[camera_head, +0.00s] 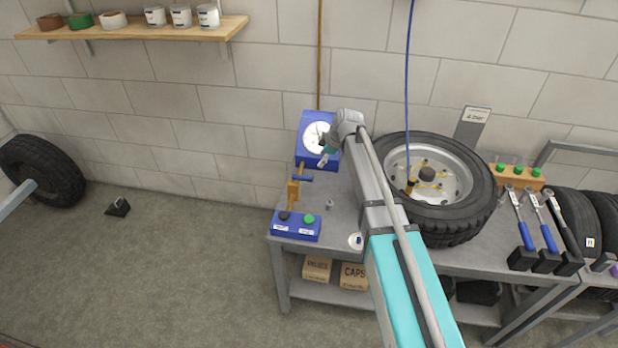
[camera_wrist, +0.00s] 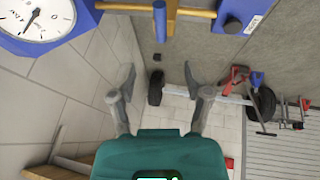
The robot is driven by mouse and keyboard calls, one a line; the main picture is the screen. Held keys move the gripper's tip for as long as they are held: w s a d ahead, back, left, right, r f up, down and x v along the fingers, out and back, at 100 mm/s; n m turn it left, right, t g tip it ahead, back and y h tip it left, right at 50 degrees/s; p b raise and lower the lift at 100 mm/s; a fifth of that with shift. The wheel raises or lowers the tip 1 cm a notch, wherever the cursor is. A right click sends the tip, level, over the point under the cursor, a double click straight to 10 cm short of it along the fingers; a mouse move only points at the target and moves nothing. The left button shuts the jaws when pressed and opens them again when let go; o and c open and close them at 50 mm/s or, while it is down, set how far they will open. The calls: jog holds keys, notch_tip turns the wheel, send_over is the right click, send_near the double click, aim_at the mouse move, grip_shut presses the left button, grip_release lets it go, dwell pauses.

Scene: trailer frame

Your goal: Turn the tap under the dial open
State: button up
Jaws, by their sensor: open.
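The dial (camera_head: 317,137), a white round face in a blue housing, stands at the back left of the bench. It also shows at the top left of the wrist view (camera_wrist: 38,18). Below it, a brass pipe (camera_head: 293,190) carries the tap, whose blue lever (camera_head: 303,178) sticks out to the right, across the pipe. In the wrist view the lever (camera_wrist: 160,20) is at the top centre, crosswise to the pipe. My gripper (camera_wrist: 159,74) is open and empty, its fingertips apart from the lever. In the head view my gripper (camera_head: 324,160) partly covers the dial housing.
A blue box (camera_head: 297,226) with a black and a green button sits below the tap. A wheel (camera_head: 448,220) lies on the bench to the right of my arm. A blue hose (camera_head: 407,90) hangs to it. Torque wrenches (camera_head: 522,225) stand further right. The floor left of the bench is mostly clear.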

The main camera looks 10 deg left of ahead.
aim_at(308, 177)
jog(key=shift+b+x, duration=6)
jog(key=shift+x, duration=0.75)
jog(key=shift+w, duration=0.1)
grip_shut()
